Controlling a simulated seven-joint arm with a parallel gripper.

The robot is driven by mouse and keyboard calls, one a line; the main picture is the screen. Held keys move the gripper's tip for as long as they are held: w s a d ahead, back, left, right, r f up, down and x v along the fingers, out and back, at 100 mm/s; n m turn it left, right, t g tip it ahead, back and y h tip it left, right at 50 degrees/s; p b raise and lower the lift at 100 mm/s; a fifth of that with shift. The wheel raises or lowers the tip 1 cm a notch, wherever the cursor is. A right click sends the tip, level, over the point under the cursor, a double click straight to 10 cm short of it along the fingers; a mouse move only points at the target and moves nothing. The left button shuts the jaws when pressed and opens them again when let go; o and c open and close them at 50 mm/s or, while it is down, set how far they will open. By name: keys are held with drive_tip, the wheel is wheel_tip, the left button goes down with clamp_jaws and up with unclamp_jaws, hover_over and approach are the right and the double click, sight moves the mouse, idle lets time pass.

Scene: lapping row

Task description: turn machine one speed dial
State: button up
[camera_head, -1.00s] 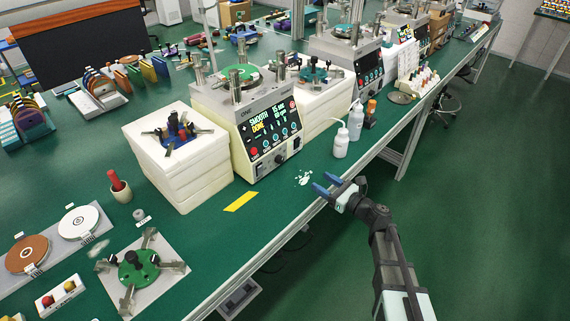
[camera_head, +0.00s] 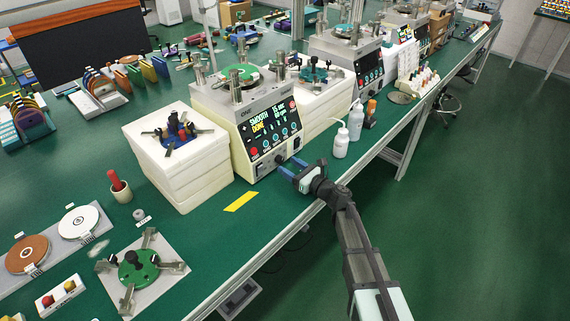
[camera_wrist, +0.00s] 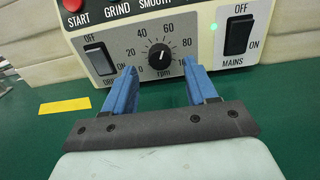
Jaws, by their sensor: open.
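Machine one (camera_head: 245,120) is a cream and grey lapping machine with a screen reading "SMOOTH" and "DONE". The pointer is near the top of the scale, around 50 to 60. My gripper (camera_wrist: 158,75) is open, with blue fingers to the left and right of the dial's lower side. They appear short of the knob, and no contact shows. In the head view my gripper (camera_head: 288,168) is at the machine's lower front.
A drive switch (camera_wrist: 97,59) is left of the dial and a mains switch (camera_wrist: 240,35) with a green light is right. White bottles (camera_head: 341,142) stand right of my gripper. A yellow strip (camera_head: 241,201) lies on the green bench in front.

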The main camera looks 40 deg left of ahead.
sight(279, 159)
drive_tip(key=shift+a, duration=1.4)
drive_tip(key=shift+c, duration=0.3)
drive_tip(key=c, duration=1)
drive_tip(key=shift+n, duration=0.4)
drive_tip(key=n, duration=0.2)
drive_tip(key=shift+n, duration=2.4)
